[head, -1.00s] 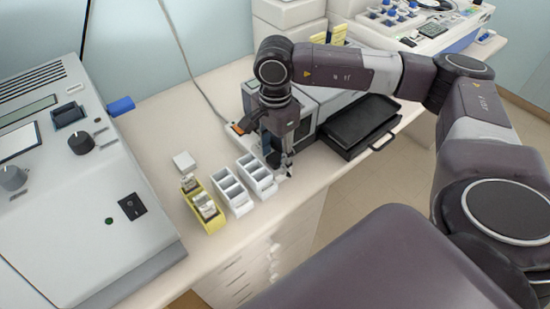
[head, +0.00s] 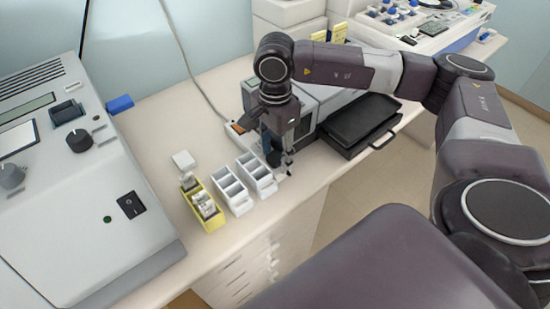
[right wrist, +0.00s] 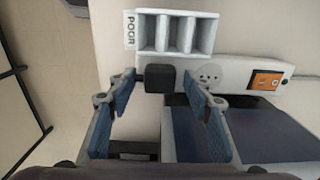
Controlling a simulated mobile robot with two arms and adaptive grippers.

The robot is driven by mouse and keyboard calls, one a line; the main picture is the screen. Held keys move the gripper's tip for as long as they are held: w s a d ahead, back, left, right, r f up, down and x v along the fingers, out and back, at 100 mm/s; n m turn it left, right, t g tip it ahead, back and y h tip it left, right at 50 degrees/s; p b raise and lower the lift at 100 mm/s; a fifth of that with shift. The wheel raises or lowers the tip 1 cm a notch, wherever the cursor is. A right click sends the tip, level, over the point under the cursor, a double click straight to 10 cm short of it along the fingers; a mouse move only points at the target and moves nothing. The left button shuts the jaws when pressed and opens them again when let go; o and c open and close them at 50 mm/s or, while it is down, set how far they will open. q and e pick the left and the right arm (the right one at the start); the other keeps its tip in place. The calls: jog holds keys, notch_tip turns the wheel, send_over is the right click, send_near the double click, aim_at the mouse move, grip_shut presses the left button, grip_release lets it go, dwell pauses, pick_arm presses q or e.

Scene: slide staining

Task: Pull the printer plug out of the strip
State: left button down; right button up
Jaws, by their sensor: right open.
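The white power strip (right wrist: 228,74) shows in the right wrist view, with an orange switch at its right end and an empty socket. Its left end also shows in the head view (head: 233,131). A black plug (right wrist: 160,78) sits in the strip, left of the empty socket. My right gripper (right wrist: 160,88) is open, with one finger on each side of the plug; I cannot tell whether they touch it. In the head view my right gripper (head: 279,163) points down beside the white racks and hides most of the strip. My left gripper is not in view.
A white rack labelled POOR (right wrist: 178,14) stands right behind the strip in the wrist view. A yellow rack (head: 205,222) with slides stands left of the white racks. A black tray (head: 352,128) lies right of the gripper. A large grey machine (head: 75,215) fills the left.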

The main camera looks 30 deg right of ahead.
aim_at(275, 156)
jog(key=shift+b, duration=0.3)
dwell(0.4)
grip_shut()
dwell(0.3)
jog(key=shift+r, duration=0.15)
jog(key=shift+r+p, duration=1.7)
jog(key=shift+r, duration=1.2)
